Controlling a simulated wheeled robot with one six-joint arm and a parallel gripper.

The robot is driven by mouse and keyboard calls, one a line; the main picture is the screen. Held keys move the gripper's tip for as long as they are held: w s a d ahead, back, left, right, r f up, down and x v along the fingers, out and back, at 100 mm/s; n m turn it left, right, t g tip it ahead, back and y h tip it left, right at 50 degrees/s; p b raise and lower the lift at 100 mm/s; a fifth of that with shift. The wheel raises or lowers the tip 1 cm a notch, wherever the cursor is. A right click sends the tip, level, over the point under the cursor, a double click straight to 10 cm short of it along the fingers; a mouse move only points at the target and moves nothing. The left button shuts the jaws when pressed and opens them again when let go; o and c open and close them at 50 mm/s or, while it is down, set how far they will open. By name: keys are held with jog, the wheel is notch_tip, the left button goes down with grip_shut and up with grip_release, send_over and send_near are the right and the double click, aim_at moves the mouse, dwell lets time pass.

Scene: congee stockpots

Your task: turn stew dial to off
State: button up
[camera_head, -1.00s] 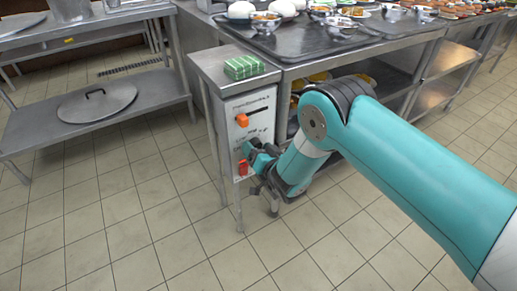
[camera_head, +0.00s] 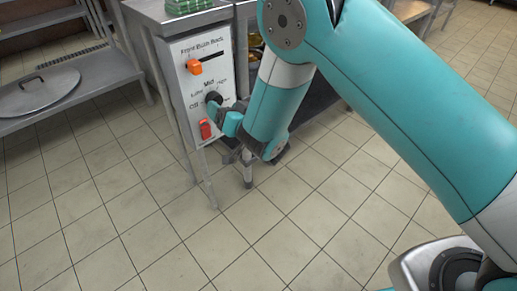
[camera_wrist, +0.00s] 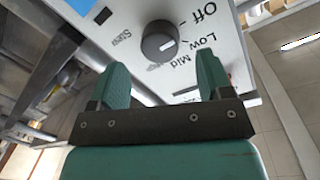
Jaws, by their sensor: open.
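The stew dial (camera_wrist: 160,42) is a round black knob with a white mark, on a white panel (camera_wrist: 195,50). In the wrist view the panel reads Stew, Off, Low and Mid around it, and the mark points roughly towards Low and Mid. My gripper (camera_wrist: 162,63) is open, its two teal fingers to either side below the dial, apart from it and with nothing between them. In the head view my gripper (camera_head: 222,114) is close to the panel's face beside the dark dial (camera_head: 213,98), partly hidden by my own arm.
The panel also carries an orange slider (camera_head: 194,67) above and a red switch (camera_head: 205,129) below the dial. Green sponges (camera_head: 190,6) lie on the metal stand's top. A lower shelf with a pot lid (camera_head: 40,92) is at the left. The tiled floor in front is clear.

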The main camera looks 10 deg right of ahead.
jog(key=b+v, duration=1.3)
jog(key=b, duration=0.2)
jog(key=shift+d+r, duration=0.1)
jog(key=shift+r, duration=0.05)
jog(key=s+d+r+m+g+h+p, duration=0.2)
jog(key=d+r+m+g+h+p, duration=0.1)
jog(key=d+r+g+h+p, duration=0.25)
jog(key=s+d+r+n+g+p, duration=0.1)
jog(key=s+r+n+g+p, duration=0.35)
jog(key=s, duration=0.45)
jog(key=s+d+r+n+g+p, duration=0.2)
jog(key=s+r+n+g+p, duration=0.25)
jog(key=s, duration=0.45)
notch_tip(320, 180, up, 37)
jog(key=s+p, duration=0.1)
jog(key=p, duration=3.5)
jog(key=shift+y, duration=0.35)
